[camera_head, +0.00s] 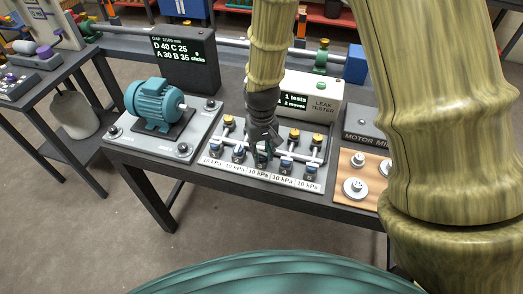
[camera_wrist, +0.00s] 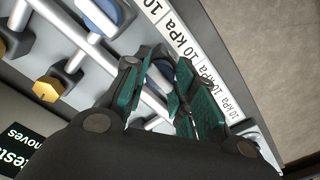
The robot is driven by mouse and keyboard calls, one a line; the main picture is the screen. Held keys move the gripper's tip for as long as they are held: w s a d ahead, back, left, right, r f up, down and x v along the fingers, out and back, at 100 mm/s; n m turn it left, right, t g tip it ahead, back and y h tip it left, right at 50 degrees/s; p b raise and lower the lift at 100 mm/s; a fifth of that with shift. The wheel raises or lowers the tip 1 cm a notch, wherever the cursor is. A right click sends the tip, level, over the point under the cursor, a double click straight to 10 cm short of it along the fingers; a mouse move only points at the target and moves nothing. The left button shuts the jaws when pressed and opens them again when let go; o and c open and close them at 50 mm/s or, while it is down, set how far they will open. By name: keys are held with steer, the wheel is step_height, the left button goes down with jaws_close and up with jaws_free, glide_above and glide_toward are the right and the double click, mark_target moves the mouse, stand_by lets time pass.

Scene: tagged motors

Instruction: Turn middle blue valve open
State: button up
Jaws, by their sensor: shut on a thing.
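A valve panel (camera_head: 207,161) on the bench carries a row of small blue valves along its front, each above a label reading 10 kPa. My gripper (camera_head: 264,157) reaches down to the middle of the row. Its green-padded fingers (camera_wrist: 172,95) are closed around the middle blue valve, of which a bit of blue (camera_wrist: 165,68) shows between them in the wrist view. The fingers hide most of that valve, so its handle angle cannot be told. A neighbouring blue valve (camera_wrist: 103,17) is apart from the fingers.
Yellow knobs (camera_head: 294,134) stand behind the valves, joined by grey pipes. A leak tester (camera_head: 322,92) behind shows 1 tests, 2 moves. A teal motor (camera_head: 154,104) sits left. A wooden board (camera_head: 345,171) with metal parts lies right. Neighbouring valves are close on both sides.

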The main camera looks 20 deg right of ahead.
steer(key=m+p, duration=0.2)
steer(key=m, duration=0.2)
steer(key=shift+r, duration=0.15)
steer(key=m+p, duration=0.2)
steer(key=m, duration=0.3)
steer(key=shift+m, duration=0.3)
steer(key=m+p, duration=0.2)
steer(key=m, duration=0.2)
steer(key=shift+p, duration=0.3)
steer(key=shift+m+p, duration=0.9)
steer(key=shift+m, duration=1.1)
steer(key=o, duration=1)
steer(key=shift+o, duration=0.2)
